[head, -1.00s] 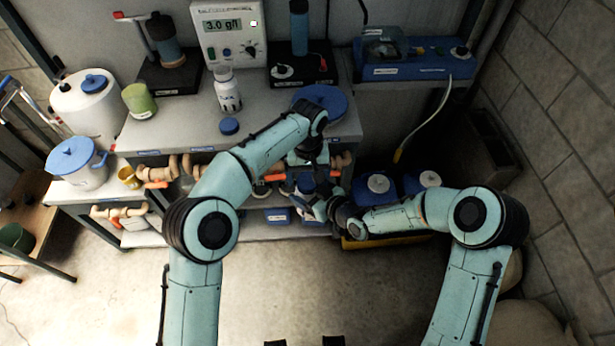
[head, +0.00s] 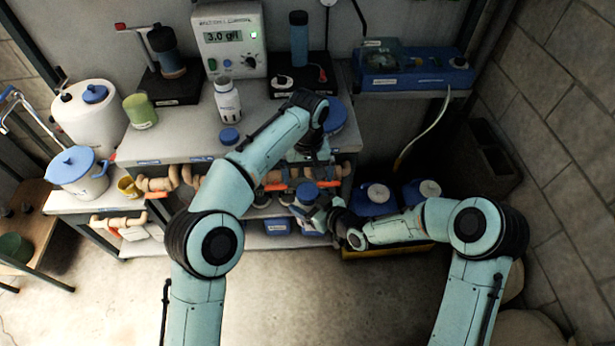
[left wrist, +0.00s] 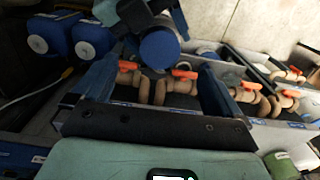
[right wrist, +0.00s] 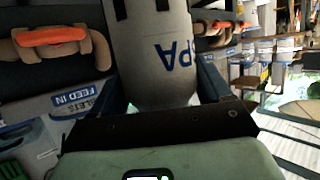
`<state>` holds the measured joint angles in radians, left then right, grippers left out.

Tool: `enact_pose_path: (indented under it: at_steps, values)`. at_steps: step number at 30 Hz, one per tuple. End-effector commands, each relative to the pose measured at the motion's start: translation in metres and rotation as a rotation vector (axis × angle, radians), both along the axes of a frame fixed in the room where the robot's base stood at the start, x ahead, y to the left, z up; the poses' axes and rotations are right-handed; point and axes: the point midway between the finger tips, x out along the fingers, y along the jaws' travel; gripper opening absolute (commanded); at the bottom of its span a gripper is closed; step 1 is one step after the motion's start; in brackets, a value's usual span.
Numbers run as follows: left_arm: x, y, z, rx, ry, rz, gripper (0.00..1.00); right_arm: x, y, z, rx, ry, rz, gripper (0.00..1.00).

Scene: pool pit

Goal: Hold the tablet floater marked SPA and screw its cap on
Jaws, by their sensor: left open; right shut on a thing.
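The grey-white tablet floater marked SPA (right wrist: 165,55) is in my right gripper (right wrist: 160,100), which is shut on its body. In the head view my right gripper (head: 332,212) holds it out in front of the lower shelf. A round blue cap (left wrist: 159,48) sits at the floater's top end; it also shows in the head view (head: 307,190). I cannot tell how tightly it is seated. My left gripper (head: 310,158) is above the cap, open and apart from it. In the left wrist view its two fingers (left wrist: 155,82) stand wide with nothing between them.
Pipes with orange-handled valves (head: 275,182) run under the bench (head: 185,138) just behind the floater. A white bottle (head: 228,100) and a loose blue cap (head: 229,136) stand on the bench. The floor in front is clear.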

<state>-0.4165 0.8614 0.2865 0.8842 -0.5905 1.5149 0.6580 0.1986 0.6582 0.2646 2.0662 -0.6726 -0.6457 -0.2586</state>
Motion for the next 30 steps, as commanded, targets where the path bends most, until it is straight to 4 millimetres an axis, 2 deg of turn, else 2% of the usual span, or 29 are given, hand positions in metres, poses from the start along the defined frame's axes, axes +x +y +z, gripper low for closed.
enact_pose_path:
  at_steps: [4, 10, 15, 30]
  values:
    - [0.0, -0.001, 0.03, -0.003, -0.004, 0.001, 1.0, 0.0, 0.0, 0.001, 0.001, -0.002, 0.0, 0.0]
    - [0.0, -0.001, 0.049, -0.001, 0.0, -0.001, 1.0, 0.0, 0.0, 0.001, 0.001, -0.002, 0.0, 0.0]
    - [0.0, 0.0, 0.055, 0.0, 0.001, -0.001, 1.0, 0.0, 0.0, 0.001, 0.001, -0.002, 0.0, 0.0]
    - [0.0, 0.0, 0.055, 0.0, 0.001, 0.0, 1.0, 0.0, 0.0, 0.001, 0.001, -0.002, 0.0, 0.0]
